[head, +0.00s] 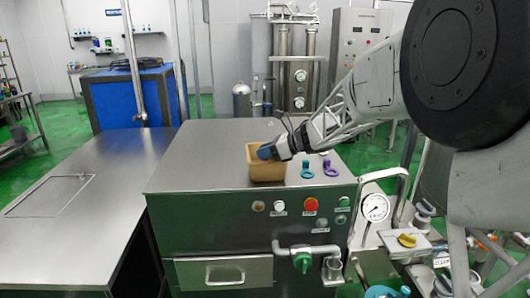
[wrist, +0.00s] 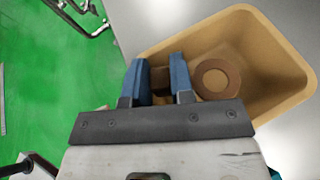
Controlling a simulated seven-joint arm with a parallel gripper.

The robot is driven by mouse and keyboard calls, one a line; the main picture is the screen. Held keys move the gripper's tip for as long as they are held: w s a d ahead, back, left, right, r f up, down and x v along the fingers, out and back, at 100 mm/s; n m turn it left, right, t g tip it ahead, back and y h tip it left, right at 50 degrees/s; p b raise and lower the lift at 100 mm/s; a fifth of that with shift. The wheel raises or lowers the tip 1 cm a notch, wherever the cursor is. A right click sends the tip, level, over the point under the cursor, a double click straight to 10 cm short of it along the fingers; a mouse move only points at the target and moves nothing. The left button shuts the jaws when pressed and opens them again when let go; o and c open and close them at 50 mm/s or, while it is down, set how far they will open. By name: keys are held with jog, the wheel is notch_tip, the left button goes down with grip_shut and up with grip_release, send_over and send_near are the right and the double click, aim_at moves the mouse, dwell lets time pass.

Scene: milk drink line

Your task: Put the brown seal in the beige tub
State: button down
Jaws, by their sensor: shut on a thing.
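The beige tub (head: 268,172) stands on top of the steel cabinet, and it fills the upper right of the wrist view (wrist: 262,30). My gripper (head: 266,151) reaches into the tub's opening from the right, its blue fingers over the tub. In the wrist view the fingers (wrist: 160,68) are shut on the brown seal (wrist: 206,78). The seal's round ring shows to the right of the right finger, inside the tub's outline. Whether the seal touches the tub floor cannot be told.
A teal seal (head: 307,173) and a purple seal (head: 330,171) stand right of the tub on the cabinet top (head: 200,160). A gauge (head: 375,208) and piping are at the front right. The cabinet top left of the tub is clear.

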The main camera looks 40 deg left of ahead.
jog(key=shift+f, duration=0.75)
jog(key=c, duration=1.1)
grip_release()
jog(key=shift+f, duration=0.1)
jog(key=shift+o, duration=0.6)
jog(key=shift+f, duration=0.1)
jog(key=shift+d+r, duration=0.15)
jog(key=shift+r, duration=0.5)
jog(key=v, duration=1.2)
jog(key=shift+r, duration=0.25)
